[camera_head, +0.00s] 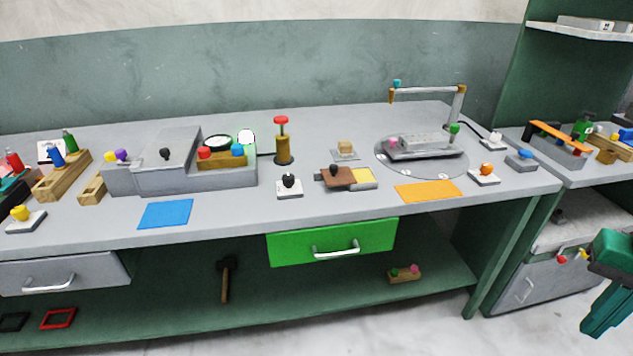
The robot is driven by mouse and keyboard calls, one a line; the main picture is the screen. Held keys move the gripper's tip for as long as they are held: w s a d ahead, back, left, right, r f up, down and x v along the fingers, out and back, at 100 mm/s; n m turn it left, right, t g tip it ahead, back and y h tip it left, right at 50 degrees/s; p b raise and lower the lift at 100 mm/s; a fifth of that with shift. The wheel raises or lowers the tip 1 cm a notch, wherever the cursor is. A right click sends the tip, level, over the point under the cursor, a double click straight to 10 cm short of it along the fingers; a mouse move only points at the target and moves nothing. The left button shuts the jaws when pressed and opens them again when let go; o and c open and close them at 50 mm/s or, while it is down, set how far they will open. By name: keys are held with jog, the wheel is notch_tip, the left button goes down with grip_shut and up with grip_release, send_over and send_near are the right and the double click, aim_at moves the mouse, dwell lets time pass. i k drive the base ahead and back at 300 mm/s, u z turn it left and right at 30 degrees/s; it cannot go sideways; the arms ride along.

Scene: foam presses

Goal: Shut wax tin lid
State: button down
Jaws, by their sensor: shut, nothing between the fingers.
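What looks like the wax tin (372,183) is a small grey box on the bench, right of centre. Its yellow content shows on the right side. A brown lid (343,180) with a dark knob sits over the left part and leaves the right part uncovered, so the tin is open. My gripper (595,328) is at the lower right edge of the view, teal, pointing down, shut and empty. It is far to the right of the tin and lower, in front of the side cabinet.
An orange mat (430,191) lies right of the tin. A white base with a black knob (289,187) stands to its left. Behind are a small tan block (345,147) and a round plate with a grey press (425,147). A green drawer (333,242) is below, closed.

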aim_at(335, 175)
jog(key=u, duration=1.25)
jog(key=i, duration=0.45)
jog(key=z, duration=0.2)
